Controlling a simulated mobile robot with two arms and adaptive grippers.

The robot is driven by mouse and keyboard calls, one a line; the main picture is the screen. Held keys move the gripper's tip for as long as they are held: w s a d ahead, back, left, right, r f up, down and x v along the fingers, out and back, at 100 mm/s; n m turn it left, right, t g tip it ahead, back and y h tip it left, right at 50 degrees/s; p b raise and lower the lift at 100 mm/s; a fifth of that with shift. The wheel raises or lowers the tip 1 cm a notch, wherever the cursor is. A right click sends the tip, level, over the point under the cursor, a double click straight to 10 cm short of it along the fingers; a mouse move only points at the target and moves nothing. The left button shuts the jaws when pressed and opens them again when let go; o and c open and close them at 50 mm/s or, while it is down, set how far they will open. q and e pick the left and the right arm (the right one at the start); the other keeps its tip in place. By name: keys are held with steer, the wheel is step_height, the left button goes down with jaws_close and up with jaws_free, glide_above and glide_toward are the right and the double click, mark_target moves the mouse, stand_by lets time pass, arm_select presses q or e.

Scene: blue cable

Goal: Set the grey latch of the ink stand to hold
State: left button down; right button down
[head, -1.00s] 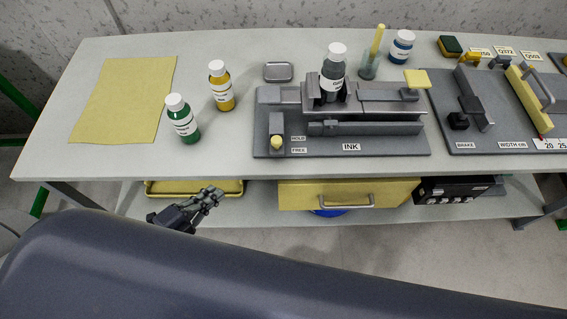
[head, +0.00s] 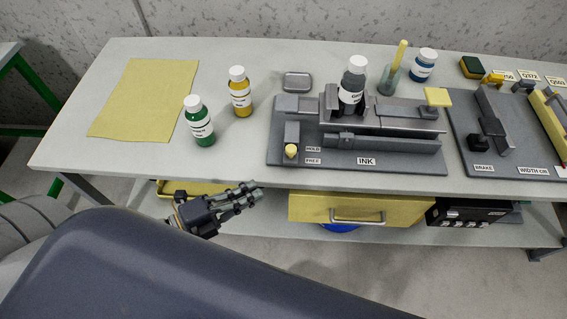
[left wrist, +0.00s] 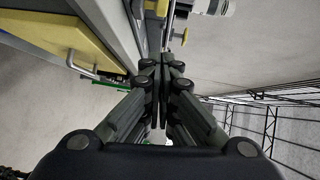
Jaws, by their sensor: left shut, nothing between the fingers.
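The ink stand (head: 420,167) lies on the table, a dark grey fixture labelled INK, with a grey bottle (head: 353,88) upright in its holder. Its grey latch (head: 292,131), with a yellow knob (head: 291,151), is at the stand's left end beside the HOLD (head: 313,149) and FREE (head: 313,161) labels. I cannot tell for sure which label it is set to. My left gripper (head: 256,190) is shut and empty, in front of the table edge, left of and nearer than the latch. Its closed fingers show in the left wrist view (left wrist: 160,72). My right gripper is not in view.
Green (head: 200,122) and yellow (head: 240,92) bottles stand left of the ink stand, with a grey tin (head: 297,82) behind it. A yellow drawer (head: 300,207) with a bar handle is under the table. A second fixture (head: 462,130) stands right.

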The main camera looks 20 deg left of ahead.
mark_target(284, 158)
arm_select(q)
steer(key=shift+w+d+f+p, duration=0.3)
steer(key=shift+w+d, duration=0.45)
steer(key=shift+w, duration=1)
steer(key=shift+w+d+f+p, duration=0.1)
steer(key=shift+w+d+p, duration=0.5)
steer(key=shift+w, duration=1.15)
steer(key=shift+w+d+f+p, duration=0.2)
steer(key=shift+w+d, duration=0.7)
steer(key=shift+w, duration=0.85)
steer(key=shift+w+a+b, duration=0.1)
steer(key=shift+w+a, duration=0.1)
steer(key=shift+w, duration=0.55)
steer(key=shift+w+a+b, duration=0.15)
steer(key=shift+w+a, duration=0.1)
steer(key=shift+w, duration=0.5)
steer(key=shift+w+a+b, duration=0.1)
steer(key=shift+w+a, duration=0.1)
steer(key=shift+w, duration=0.55)
steer(key=shift+s, duration=0.1)
